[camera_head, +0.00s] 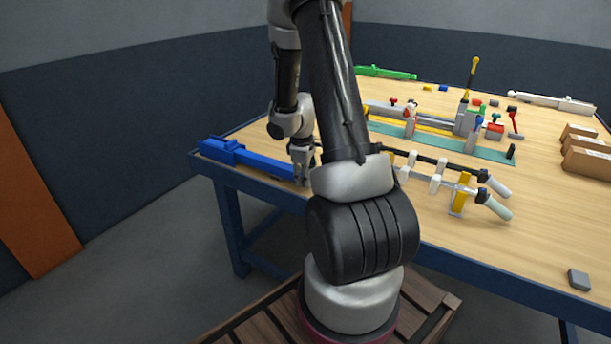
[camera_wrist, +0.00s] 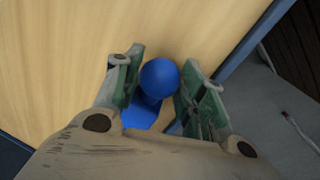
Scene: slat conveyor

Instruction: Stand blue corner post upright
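The blue corner post (camera_head: 243,157) lies flat along the left front edge of the table in the head view. My gripper (camera_head: 302,172) points down at its right end. In the wrist view, the round blue end of the post (camera_wrist: 159,78) shows between the two green-padded fingers of my gripper (camera_wrist: 160,76). Another blue part shows just below the round end, partly hidden by the left finger. The fingers stand apart on either side, with a thin gap visible beside the round end. Contact at the fingertips is hard to make out.
The table (camera_head: 440,225) has a blue frame, and its edge runs close to my gripper. A teal-based fixture (camera_head: 490,153) with clamps stands mid-table. A green post (camera_head: 386,73) and a white post (camera_head: 551,102) lie at the back. Brown boxes (camera_head: 587,157) stand at right.

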